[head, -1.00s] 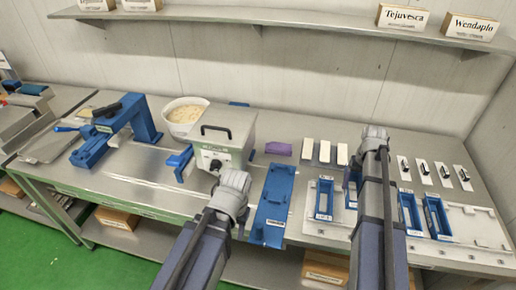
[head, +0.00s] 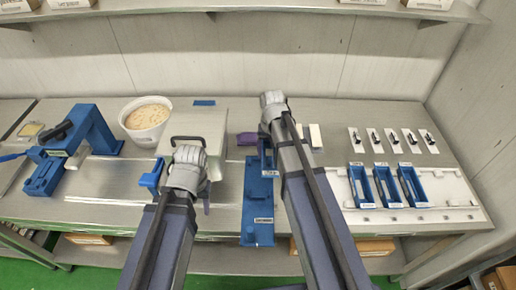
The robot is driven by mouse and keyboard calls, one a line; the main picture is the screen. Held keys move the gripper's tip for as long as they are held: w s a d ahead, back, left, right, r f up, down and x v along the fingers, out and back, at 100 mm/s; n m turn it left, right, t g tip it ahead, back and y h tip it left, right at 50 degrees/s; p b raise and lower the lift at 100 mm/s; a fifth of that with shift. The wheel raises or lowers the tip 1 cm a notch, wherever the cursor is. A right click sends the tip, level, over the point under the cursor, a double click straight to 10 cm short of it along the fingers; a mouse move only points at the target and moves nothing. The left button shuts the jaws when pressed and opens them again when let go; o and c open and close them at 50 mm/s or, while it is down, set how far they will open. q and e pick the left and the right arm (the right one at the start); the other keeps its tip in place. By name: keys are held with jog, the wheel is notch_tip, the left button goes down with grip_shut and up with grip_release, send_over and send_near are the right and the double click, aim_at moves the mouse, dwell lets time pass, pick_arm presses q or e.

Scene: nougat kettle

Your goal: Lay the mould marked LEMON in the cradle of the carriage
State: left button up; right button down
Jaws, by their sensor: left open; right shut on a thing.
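The blue carriage plate (head: 258,212) lies lengthwise on the bench, with small labels on it. My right gripper (head: 266,132) is shut on a blue mould (head: 268,161) and holds it at the far end of the carriage. The gripper and arm hide part of the mould. Its label is too small to read, and I cannot tell whether it touches the carriage. Three more blue moulds, the left one (head: 360,187), middle one (head: 386,186) and right one (head: 411,186), sit in the white rack. My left gripper (head: 190,172) is open and empty in front of the grey machine.
The grey machine (head: 207,128) with a top handle stands left of the carriage, beside a white bowl (head: 140,135) of pale mass. A blue press (head: 88,130) is further left. A purple block (head: 247,139) lies behind the carriage. White cards (head: 374,140) lie behind the rack (head: 452,192).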

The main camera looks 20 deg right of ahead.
pick_arm(q)
jog(key=shift+r+p, duration=0.3)
jog(key=shift+r, duration=0.3)
pick_arm(e)
jog(key=a, duration=0.3)
jog(key=s+a+r, duration=0.1)
jog(key=shift+a, duration=0.2)
pick_arm(q)
jog(key=shift+f, duration=0.1)
notch_tip(320, 180, down, 9)
jog(key=b, duration=0.8)
jog(key=shift+r+b, duration=0.2)
jog(key=shift+b, duration=0.2)
pick_arm(e)
notch_tip(320, 180, down, 9)
jog(key=shift+r, duration=0.15)
pick_arm(q)
jog(key=shift+f+b, duration=0.6)
pick_arm(e)
jog(key=shift+f, duration=0.55)
grip_release()
pick_arm(q)
jog(key=shift+r, duration=0.15)
pick_arm(e)
jog(key=shift+r, duration=0.1)
